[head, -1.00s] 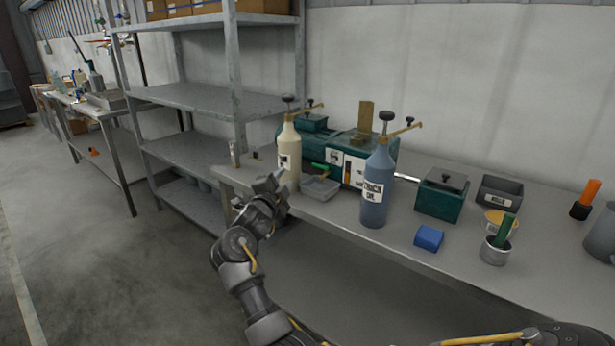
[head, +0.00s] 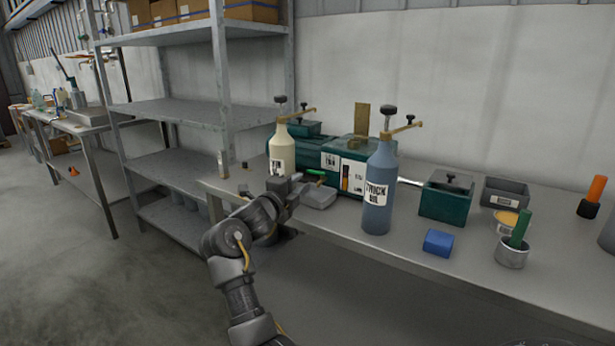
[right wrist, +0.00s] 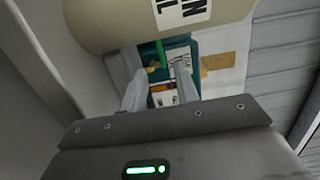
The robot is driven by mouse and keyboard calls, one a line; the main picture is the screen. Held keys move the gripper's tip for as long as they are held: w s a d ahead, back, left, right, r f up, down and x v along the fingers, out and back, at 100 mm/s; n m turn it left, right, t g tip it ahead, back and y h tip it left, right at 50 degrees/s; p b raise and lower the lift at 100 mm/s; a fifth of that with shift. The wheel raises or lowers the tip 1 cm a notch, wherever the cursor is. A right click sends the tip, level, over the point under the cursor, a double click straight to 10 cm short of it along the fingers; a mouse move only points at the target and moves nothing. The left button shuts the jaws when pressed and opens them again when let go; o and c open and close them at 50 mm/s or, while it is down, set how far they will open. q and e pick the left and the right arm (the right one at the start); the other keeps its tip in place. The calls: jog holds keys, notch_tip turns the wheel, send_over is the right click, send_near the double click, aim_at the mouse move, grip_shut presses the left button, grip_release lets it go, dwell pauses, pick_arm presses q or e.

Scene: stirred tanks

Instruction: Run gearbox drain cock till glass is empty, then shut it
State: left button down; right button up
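The teal gearbox (head: 331,158) stands at the back of the bench, with white labels and a narrow amber sight glass (head: 345,182) on its front. How full the glass is cannot be made out. The green cock handle (head: 315,173) is at the gearbox's left front, above a grey drip tray (head: 319,196). My right gripper (head: 298,184) is low beside the cream bottle, just left of the tray. In the right wrist view its fingers (right wrist: 160,88) are apart, with the green handle (right wrist: 161,54) seen beyond and between them. Contact is not visible. My left gripper is out of view.
The cream pump bottle (head: 282,150) stands close to my right gripper, and looms over it in the wrist view. A blue oil bottle (head: 378,190) stands right of the tray. A blue block (head: 438,242) and teal box (head: 445,197) lie further right. Shelving (head: 218,90) rises left.

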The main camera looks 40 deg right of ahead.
aim_at(311, 173)
jog(key=x, duration=0.8)
jog(key=shift+w+d+f, duration=0.1)
jog(key=shift+w+d, duration=0.05)
jog(key=shift+d, duration=0.1)
jog(key=shift+c, duration=0.4)
grip_shut()
